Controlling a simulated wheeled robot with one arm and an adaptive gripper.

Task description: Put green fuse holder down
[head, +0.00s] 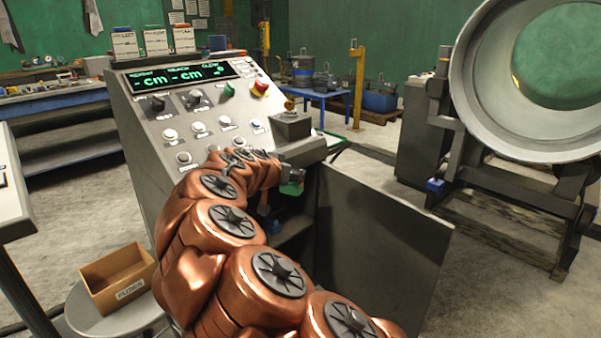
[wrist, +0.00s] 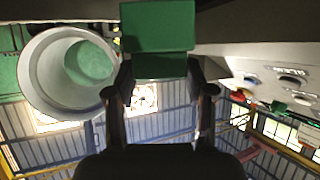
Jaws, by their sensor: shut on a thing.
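The green fuse holder (wrist: 158,28) fills the top middle of the wrist view as a green block. My gripper (wrist: 160,68) is shut on it, with one dark finger at each side of its lower part. My gripper itself is mostly hidden there behind my arm. I cannot tell whether the holder touches anything.
The grey console (head: 150,125) has knobs, a display and a red button. Its open door (head: 380,250) stands to the right of the dark cabinet opening. A large ring on a stand (head: 460,100) is at right.

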